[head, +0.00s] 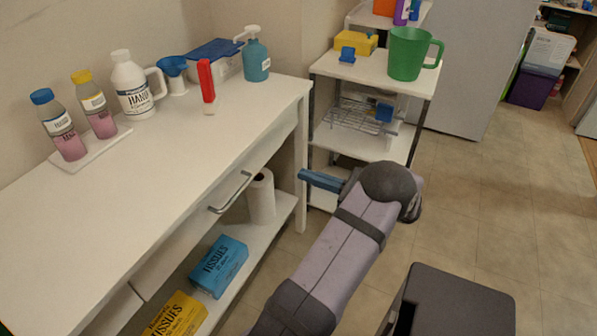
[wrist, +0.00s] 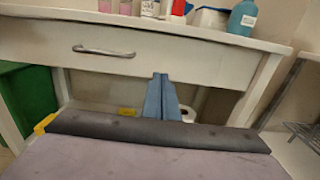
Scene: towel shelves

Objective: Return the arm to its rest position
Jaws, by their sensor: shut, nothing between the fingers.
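My gripper (head: 304,175) has blue fingers and is shut and empty. In the head view it points left toward the right end of the white table (head: 150,190), below tabletop height. In the wrist view my gripper (wrist: 161,80) shows in front of the table's drawer and lower space, with the fingertips together. The arm reaches up from the bottom of the head view, beside the table front.
The table has a drawer handle (head: 230,192), and a lower shelf with a blue tissue box (head: 219,266) and a paper roll (head: 261,197). A white shelf unit (head: 345,68) with a green pitcher (head: 408,54) stands behind my arm. Open floor (head: 500,200) lies right.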

